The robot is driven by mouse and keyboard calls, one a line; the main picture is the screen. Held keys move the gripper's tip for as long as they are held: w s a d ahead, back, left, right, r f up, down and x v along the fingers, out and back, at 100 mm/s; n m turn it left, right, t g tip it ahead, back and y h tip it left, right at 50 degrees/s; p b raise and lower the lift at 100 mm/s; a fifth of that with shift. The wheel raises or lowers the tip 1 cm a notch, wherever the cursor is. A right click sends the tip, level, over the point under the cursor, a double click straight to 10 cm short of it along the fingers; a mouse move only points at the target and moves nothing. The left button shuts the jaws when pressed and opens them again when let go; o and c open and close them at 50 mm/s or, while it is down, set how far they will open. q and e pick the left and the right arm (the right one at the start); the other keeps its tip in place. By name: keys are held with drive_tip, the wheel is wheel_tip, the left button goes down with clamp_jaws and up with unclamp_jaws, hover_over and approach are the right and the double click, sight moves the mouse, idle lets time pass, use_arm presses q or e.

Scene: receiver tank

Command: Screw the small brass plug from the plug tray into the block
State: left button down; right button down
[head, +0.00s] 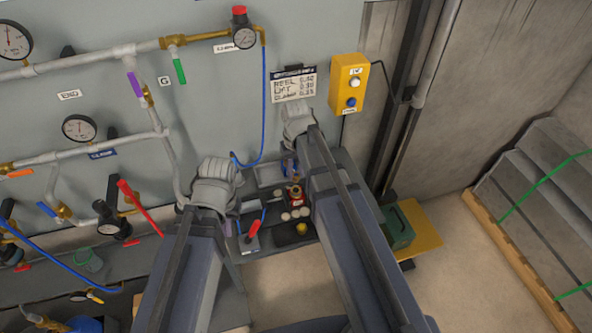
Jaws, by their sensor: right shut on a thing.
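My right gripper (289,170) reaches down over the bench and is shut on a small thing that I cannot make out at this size. Just below it stands a small red and brass fitting (296,193), which may be the block; I cannot tell whether they touch. A dark tray (284,238) lies at the bench's front, with a yellow brass-coloured piece (302,229) at its right part. Several pale round discs (286,216) lie behind the tray. My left gripper (228,226) hangs left of these, mostly hidden by its wrist; its opening does not show.
A red-handled item (255,230) stands on a pale plate between my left gripper and the tray. A green case (397,227) sits right of my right arm. The wall behind carries pipes, gauges (244,38), a hanging blue hose (264,100) and a yellow button box (347,84).

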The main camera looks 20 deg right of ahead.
drive_tip(key=shift+f+b, duration=2.15)
drive_tip(key=shift+f, duration=0.25)
drive_tip(key=shift+r, duration=0.1)
